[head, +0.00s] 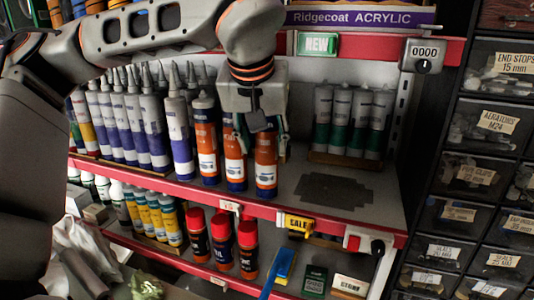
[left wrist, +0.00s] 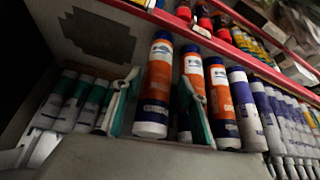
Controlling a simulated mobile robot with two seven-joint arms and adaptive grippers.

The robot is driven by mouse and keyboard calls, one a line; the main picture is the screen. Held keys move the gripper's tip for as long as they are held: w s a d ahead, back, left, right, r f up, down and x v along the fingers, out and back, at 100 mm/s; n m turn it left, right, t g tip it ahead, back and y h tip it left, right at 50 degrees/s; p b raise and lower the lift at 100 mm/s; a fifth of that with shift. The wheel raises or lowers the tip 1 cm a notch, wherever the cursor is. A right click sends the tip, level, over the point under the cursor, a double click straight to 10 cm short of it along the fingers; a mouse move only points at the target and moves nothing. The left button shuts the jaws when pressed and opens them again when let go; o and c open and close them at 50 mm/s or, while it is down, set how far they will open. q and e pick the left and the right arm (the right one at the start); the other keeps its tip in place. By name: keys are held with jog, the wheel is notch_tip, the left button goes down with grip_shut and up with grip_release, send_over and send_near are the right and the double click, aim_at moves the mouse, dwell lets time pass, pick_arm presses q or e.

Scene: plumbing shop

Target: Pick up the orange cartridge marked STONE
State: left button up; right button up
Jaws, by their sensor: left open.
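Three orange cartridges with white and dark blue bands stand in a front row on the upper shelf: one at left (head: 206,145), one in the middle (head: 234,165) and one at right (head: 266,172). Their lettering is too small to read, so I cannot tell which is marked STONE. My left gripper (head: 262,128) is open, pointing down at the right one. In the left wrist view, its fingers (left wrist: 158,82) stand either side of that nearest orange cartridge (left wrist: 154,95), with gaps visible. The other two (left wrist: 220,95) are beyond the right-hand finger, one partly hidden. My right gripper is out of view.
Purple-and-white cartridges (head: 152,130) crowd the shelf's left; green-and-white ones (head: 340,130) stand at back right. Bare shelf with a dark patch (head: 340,192) lies right of the orange row. A red shelf edge (head: 150,175) runs in front. Red-capped cans (head: 222,240) stand below.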

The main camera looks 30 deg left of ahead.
aim_at(265, 144)
pick_arm(q)
jog(key=x, duration=0.4)
jog(key=shift+w+d+f, duration=0.1)
jog(key=shift+w, duration=0.1)
grip_shut()
